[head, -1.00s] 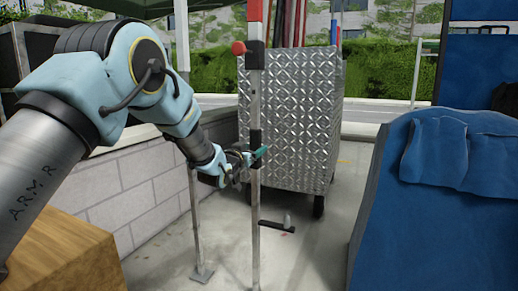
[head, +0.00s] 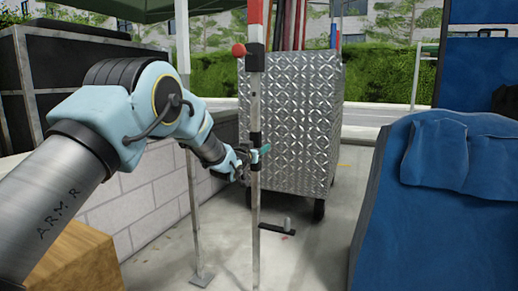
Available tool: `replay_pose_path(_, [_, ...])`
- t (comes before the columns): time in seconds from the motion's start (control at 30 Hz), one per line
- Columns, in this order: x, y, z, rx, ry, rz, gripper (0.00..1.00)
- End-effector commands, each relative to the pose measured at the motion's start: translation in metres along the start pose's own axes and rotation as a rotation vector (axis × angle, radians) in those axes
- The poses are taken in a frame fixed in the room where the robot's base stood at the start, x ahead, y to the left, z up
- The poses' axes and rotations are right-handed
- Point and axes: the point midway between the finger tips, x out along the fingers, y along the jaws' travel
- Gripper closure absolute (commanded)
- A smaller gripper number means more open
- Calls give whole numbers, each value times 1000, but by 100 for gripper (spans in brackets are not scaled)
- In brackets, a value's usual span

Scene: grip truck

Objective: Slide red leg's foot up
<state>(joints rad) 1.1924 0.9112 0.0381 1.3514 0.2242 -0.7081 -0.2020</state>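The red leg (head: 256,95) stands upright in the middle of the head view, red at the top with a bare metal lower part. A red knob (head: 239,50) sticks out to the left near the dark collar at its upper part. A dark pedal-like piece (head: 277,229) juts to the right low on the leg; I cannot tell whether it is joined to it. My gripper (head: 256,157) is at the leg about mid-height, with a teal fingertip showing on its right side. It seems to be around the leg, but I cannot tell whether it is shut on it.
A silver diamond-plate cart (head: 300,125) on wheels stands behind the leg. A pale block wall (head: 155,205) and another metal pole with a footplate (head: 203,277) are to the left. A blue covered seat (head: 430,215) fills the right. Grey floor is open between.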

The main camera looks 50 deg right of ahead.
Motion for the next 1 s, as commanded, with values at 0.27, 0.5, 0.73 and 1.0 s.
replay_pose_path(0.27, [0,0,0,0,0,0,84])
replay_pose_path(0.5, [0,0,0,0,0,0,100])
replay_pose_path(0.73, [0,0,0,0,0,0,100])
replay_pose_path(1.0, [0,0,0,0,0,0,100])
